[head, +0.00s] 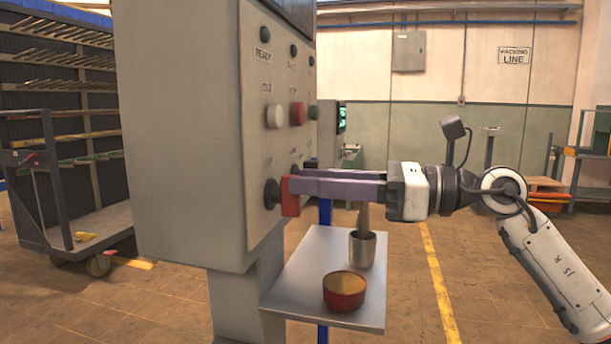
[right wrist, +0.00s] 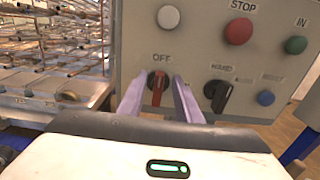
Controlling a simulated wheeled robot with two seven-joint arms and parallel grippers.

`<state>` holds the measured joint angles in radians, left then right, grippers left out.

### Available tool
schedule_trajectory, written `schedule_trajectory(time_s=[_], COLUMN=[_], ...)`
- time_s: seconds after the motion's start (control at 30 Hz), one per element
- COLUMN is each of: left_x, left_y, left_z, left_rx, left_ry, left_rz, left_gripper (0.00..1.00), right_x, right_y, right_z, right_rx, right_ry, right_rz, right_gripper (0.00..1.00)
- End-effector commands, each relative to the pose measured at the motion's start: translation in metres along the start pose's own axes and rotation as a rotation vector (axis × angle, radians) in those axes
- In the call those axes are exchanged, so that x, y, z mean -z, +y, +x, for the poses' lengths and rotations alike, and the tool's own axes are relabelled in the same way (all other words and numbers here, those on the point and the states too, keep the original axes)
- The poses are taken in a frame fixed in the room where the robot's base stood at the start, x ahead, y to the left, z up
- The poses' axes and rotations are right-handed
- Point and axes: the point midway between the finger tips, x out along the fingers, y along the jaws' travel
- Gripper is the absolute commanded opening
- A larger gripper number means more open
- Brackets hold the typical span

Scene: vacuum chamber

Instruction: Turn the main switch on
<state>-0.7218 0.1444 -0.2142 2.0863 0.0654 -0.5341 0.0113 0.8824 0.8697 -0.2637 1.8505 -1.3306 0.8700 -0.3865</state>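The main switch is a red handle (head: 290,198) on a dark round base, on the face of a grey control cabinet (head: 185,130). In the right wrist view the red handle (right wrist: 157,92) is upright in line, under the label OFF. My right gripper (head: 296,182) reaches in from the right with its purple fingers level. In the right wrist view its fingers (right wrist: 158,98) stand on either side of the handle, with a gap showing at each side. Contact with the handle cannot be made out. My left gripper is not in view.
Beside the switch is a black selector knob (right wrist: 222,96); above are a white button (right wrist: 168,18) and a red STOP button (right wrist: 239,31). Below the arm, a metal shelf (head: 300,282) holds a red bowl (head: 344,292) and a metal cup (head: 362,250). A cart (head: 80,232) stands left.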

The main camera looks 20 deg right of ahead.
Motion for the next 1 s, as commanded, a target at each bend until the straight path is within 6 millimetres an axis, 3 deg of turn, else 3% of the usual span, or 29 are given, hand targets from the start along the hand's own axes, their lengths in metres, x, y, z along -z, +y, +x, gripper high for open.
schedule_trajectory(time_s=[0.2,0.47,0.67,1.0], left_x=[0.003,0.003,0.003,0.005], left_y=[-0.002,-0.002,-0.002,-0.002], left_z=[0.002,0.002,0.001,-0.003], left_rx=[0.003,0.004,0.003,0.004], left_ry=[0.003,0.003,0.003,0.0], left_rz=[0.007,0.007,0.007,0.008], left_gripper=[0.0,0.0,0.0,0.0], right_x=[0.0,0.001,0.001,-0.001], right_y=[0.001,0.0,0.0,-0.001], right_z=[0.016,0.017,0.017,0.017], right_rx=[-0.001,0.0,-0.001,0.0], right_ry=[0.0,0.0,0.0,0.0], right_rz=[0.002,0.002,0.002,0.035], right_gripper=[0.31,0.31,0.0,0.0])
